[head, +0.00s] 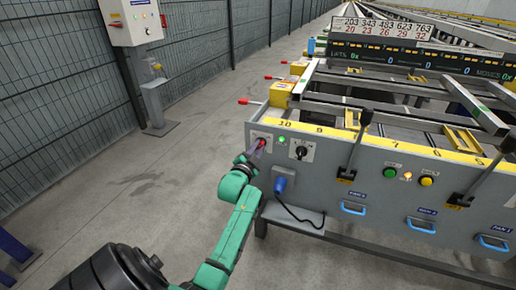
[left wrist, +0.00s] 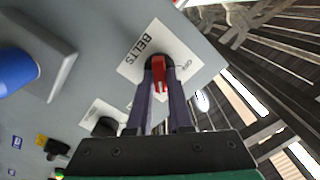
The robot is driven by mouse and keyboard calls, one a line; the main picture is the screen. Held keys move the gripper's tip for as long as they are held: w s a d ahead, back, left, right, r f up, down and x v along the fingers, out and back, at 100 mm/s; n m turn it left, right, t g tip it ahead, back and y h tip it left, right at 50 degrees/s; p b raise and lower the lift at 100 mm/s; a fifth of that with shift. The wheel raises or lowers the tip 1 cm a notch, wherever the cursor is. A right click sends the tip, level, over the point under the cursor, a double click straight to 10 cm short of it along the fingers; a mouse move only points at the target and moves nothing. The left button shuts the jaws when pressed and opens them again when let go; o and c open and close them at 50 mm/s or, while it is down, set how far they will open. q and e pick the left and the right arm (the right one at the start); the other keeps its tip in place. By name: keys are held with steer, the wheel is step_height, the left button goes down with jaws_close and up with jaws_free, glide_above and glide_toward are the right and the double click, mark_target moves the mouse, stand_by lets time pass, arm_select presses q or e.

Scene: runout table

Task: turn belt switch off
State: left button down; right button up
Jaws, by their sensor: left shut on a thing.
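The belt switch is a red handle (left wrist: 159,72) on a dark round base, on a white plate marked BELTS (left wrist: 143,43) on the grey panel. In the head view its red part (head: 262,142) shows at the panel's left end, mostly hidden by my gripper. My left gripper (head: 258,149) reaches the panel from the front left. In the left wrist view its two purple fingers (left wrist: 159,85) lie on both sides of the red handle and are shut on it. Small lettering beside the handle is hard to read. My right gripper is not in view.
A black rotary knob (head: 301,152) sits right of the switch, with a green light (head: 282,140) between. A blue plug (head: 281,184) with a cable is below. Black levers (head: 358,140) stick out farther right.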

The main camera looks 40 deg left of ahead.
arm_select(q)
steer(key=shift+r+n+p, duration=0.1)
steer(key=shift+n+p, duration=0.2)
steer(key=shift+s+a+n+p, duration=0.15)
steer(key=shift+n+p, duration=1.9)
steer(key=shift+n, duration=2.2)
steer(key=shift+w+a+n+p, duration=0.1)
steer(key=shift+n+p, duration=1.95)
steer(key=shift+n, duration=2.2)
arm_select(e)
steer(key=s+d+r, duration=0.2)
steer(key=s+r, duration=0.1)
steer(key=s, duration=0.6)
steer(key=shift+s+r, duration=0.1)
arm_select(q)
steer(key=c, duration=0.8)
jaws_free()
steer(key=shift+s, duration=0.15)
